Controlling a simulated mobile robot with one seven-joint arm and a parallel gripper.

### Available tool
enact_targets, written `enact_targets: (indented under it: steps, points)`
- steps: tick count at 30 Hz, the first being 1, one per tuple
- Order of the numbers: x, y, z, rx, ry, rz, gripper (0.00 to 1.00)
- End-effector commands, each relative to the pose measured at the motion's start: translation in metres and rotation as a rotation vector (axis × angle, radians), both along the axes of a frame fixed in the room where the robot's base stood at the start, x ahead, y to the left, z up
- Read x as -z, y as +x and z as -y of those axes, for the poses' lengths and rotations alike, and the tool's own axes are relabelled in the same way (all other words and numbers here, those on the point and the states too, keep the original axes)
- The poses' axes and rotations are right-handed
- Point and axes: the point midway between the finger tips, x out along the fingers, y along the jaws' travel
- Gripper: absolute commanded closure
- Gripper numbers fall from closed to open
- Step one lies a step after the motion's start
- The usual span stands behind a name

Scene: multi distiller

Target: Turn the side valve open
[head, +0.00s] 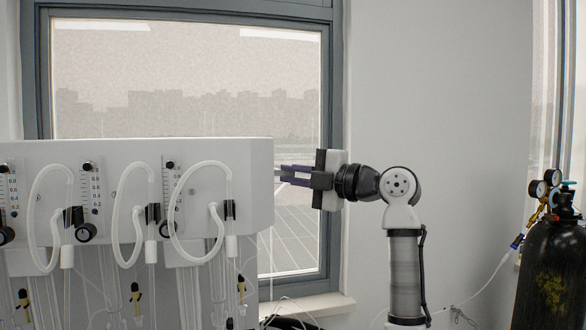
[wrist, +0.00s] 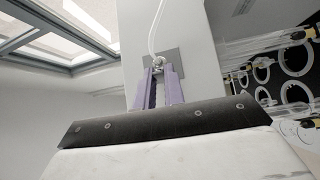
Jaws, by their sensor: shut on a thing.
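The white distiller housing (head: 140,150) fills the left of the head view. My gripper (head: 285,176) reaches in from the right, with its purple fingers at the housing's right side face. In the wrist view, the side valve (wrist: 149,63) is a small metallic fitting in front of a grey plate, with a thin white tube rising from it. My gripper (wrist: 157,72) has its fingertips at this valve and is shut on it. The fingers partly cover the valve, so its turn angle cannot be told. In the head view the valve is not clearly visible.
Several flow meters (head: 90,185) and looped white hoses (head: 131,190) hang on the housing's front. A black gas cylinder (head: 550,265) with gauges stands at far right. A window (head: 185,85) is behind. Free room lies between my arm and the cylinder.

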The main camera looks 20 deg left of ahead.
Motion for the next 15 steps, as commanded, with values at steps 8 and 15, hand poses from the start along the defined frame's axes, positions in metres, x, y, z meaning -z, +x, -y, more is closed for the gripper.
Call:
enact_targets:
  steps: [8, 15]
  points:
    - [-0.0044, 0.0001, 0.0002, 0.000, -0.066, 0.044, 1.00]
    - [-0.0037, 0.0002, 0.0001, 0.001, -0.077, 0.052, 1.00]
